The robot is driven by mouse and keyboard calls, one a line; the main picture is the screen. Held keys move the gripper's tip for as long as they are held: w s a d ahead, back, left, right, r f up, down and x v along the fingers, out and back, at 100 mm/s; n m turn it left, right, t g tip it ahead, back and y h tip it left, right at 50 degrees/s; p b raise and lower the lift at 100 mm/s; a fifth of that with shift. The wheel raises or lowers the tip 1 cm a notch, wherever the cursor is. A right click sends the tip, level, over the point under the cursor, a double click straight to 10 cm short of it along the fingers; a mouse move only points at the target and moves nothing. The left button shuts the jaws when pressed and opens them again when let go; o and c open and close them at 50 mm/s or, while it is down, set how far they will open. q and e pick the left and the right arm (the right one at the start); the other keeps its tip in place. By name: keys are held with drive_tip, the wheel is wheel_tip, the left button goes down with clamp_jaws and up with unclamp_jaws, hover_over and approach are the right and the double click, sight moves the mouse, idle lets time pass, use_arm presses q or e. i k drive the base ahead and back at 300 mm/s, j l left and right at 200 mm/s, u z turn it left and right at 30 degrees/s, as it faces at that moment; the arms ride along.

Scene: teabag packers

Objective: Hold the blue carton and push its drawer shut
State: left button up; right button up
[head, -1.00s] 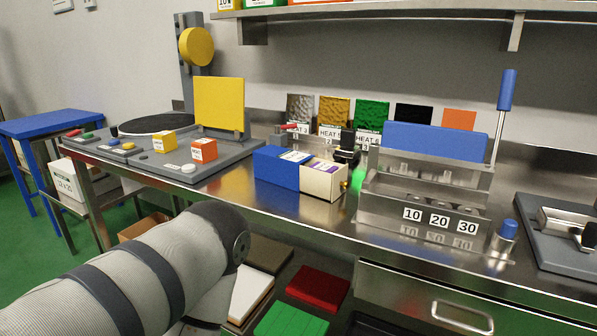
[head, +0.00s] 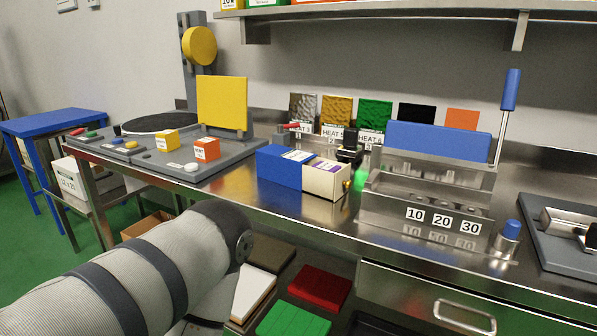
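The blue carton (head: 278,168) stands on the steel bench, left of the steel holder with the numbers. Its cream drawer (head: 322,181) sticks out to the right. The drawer has a brass knob (head: 346,185) on its right end. Purple and white packets (head: 322,165) show in the open top of the drawer. One of my arms comes in from the lower left, below the bench front. No gripper is in view, and nothing of mine touches the carton.
A grey machine base (head: 215,170) with a yellow plate, small yellow and orange boxes stands left of the carton. The steel holder (head: 425,205) with a blue bar stands close on the right. A black device (head: 349,150) stands behind the drawer. The bench front before the carton is clear.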

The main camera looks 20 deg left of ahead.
sight(332, 185)
drive_tip(key=i+j, duration=0.15)
drive_tip(key=j, duration=0.25)
drive_tip(key=i+j, duration=0.2)
drive_tip(key=j, duration=0.2)
drive_tip(key=i+j+z, duration=0.1)
drive_tip(key=j, duration=0.3)
drive_tip(key=i, duration=0.05)
